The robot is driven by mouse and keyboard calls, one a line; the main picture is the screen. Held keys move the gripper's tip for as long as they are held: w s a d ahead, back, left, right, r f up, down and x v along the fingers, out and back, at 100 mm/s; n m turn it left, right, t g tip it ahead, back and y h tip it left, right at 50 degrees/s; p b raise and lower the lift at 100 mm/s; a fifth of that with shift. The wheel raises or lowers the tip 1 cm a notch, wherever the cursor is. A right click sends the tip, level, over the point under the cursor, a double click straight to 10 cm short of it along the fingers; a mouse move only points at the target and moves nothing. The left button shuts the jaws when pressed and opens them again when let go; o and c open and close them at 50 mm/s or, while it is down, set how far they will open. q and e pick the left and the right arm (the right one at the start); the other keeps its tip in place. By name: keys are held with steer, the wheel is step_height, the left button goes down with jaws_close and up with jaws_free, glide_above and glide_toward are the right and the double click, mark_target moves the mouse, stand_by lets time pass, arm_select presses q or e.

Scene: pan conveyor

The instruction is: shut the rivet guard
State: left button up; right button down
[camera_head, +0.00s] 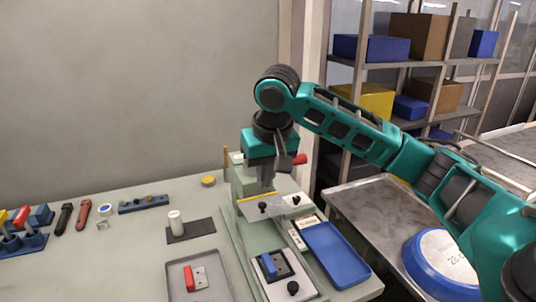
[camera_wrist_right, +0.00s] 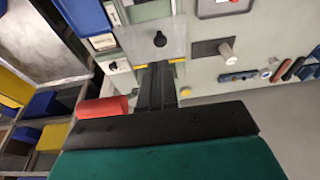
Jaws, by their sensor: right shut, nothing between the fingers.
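The pale green rivet press (camera_head: 243,186) stands on the bench below my right gripper. A yellow-edged bar (camera_head: 257,197) crosses its front, beside a light plate with a black knob (camera_head: 263,207); the plate also shows in the right wrist view (camera_wrist_right: 150,22), with yellow marks at its lower edge. I cannot tell for certain which part is the guard or how far it is shut. My right gripper (camera_head: 284,168) is shut and empty, in front of the press head; in the right wrist view its fingertips (camera_wrist_right: 158,66) overlap the plate's yellow-marked edge. Contact is unclear. My left gripper is out of view.
A red handle (camera_head: 299,159) sticks out right of the gripper. A blue tray (camera_head: 335,254) lies right of the press, and a fixture with a blue block (camera_head: 268,265) in front. A grey tray (camera_head: 208,288) and white cylinder (camera_head: 176,222) are left.

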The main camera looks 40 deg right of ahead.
mark_target(263, 203)
step_height(263, 203, down, 4)
steer(key=shift+a+f, duration=0.1)
steer(key=shift+f, duration=0.05)
stand_by(0.4)
steer(key=shift+f, duration=0.15)
